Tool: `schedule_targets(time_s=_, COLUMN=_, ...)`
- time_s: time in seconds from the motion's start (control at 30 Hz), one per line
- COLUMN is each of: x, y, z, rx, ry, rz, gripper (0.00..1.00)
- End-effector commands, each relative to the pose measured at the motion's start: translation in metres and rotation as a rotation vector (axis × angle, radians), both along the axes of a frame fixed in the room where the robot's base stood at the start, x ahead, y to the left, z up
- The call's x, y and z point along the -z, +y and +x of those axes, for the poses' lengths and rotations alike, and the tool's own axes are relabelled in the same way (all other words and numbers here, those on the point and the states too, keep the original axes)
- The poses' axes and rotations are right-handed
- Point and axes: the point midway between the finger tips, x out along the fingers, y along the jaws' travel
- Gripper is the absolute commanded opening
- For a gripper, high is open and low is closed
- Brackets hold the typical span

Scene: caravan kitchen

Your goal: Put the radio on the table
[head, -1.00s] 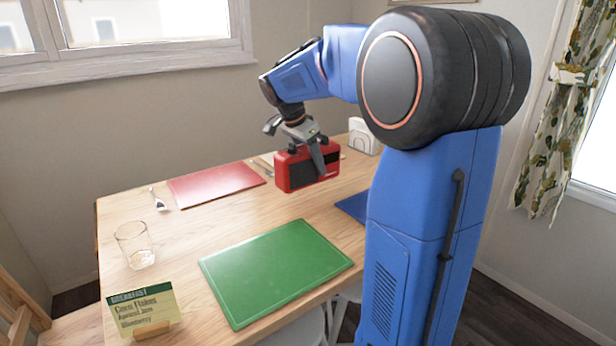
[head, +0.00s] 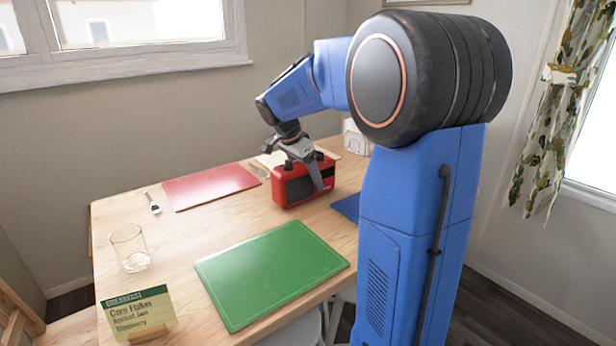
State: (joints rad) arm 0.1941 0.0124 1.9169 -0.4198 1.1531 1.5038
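The red radio (head: 292,188) with a dark front panel is upright over the far right part of the wooden table (head: 228,222). Its underside is at or very close to the tabletop; I cannot tell for sure whether it touches. My gripper (head: 300,172) comes down from above and is shut on the radio, with one grey finger across its front face. The other finger is mostly hidden behind the radio.
A red mat (head: 210,186) lies left of the radio and a green mat (head: 271,272) in front. A blue mat (head: 346,207) is partly hidden by my arm. A glass (head: 130,248), a menu card (head: 138,313) and a white napkin holder (head: 356,138) stand on the table.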

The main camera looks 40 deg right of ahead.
Motion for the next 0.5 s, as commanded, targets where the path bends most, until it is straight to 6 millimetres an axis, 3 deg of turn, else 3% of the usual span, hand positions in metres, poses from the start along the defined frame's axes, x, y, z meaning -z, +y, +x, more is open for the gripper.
schedule_targets(time_s=0.33, x=-0.002, y=0.0, z=0.0, rx=0.0, ry=0.0, rz=0.0, gripper=0.72)
schedule_targets(time_s=0.5, x=-0.017, y=0.006, z=0.0, rx=-0.002, ry=-0.001, rz=-0.001, gripper=0.72)
